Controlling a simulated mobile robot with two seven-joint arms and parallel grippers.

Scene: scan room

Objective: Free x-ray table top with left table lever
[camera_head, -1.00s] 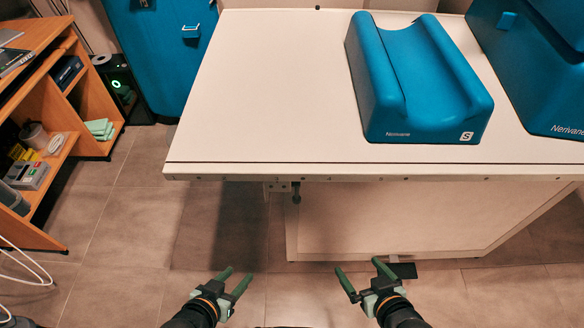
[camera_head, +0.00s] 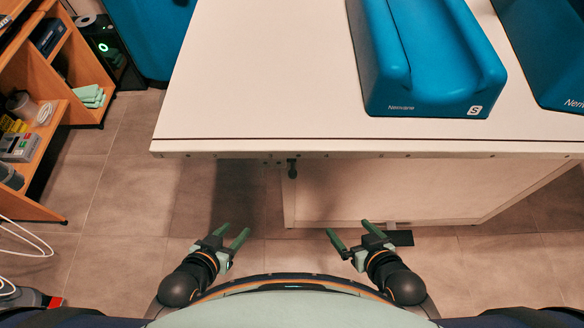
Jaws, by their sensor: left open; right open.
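The x-ray table top (camera_head: 260,80) is a wide white slab with a dark line along its front edge. A small dark lever with a rounded end (camera_head: 292,172) hangs under the front edge, left of the picture's middle. My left gripper (camera_head: 233,232) is open and empty, below and to the left of the lever, apart from it. My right gripper (camera_head: 348,233) is open and empty, below and to the right of the lever, also apart from it.
A blue cradle marked S (camera_head: 430,70) lies on the table top, with another blue block (camera_head: 545,50) to its right. The white table base (camera_head: 400,190) stands below. An orange shelf (camera_head: 75,115) is at the left. Floor is clear between shelf and table.

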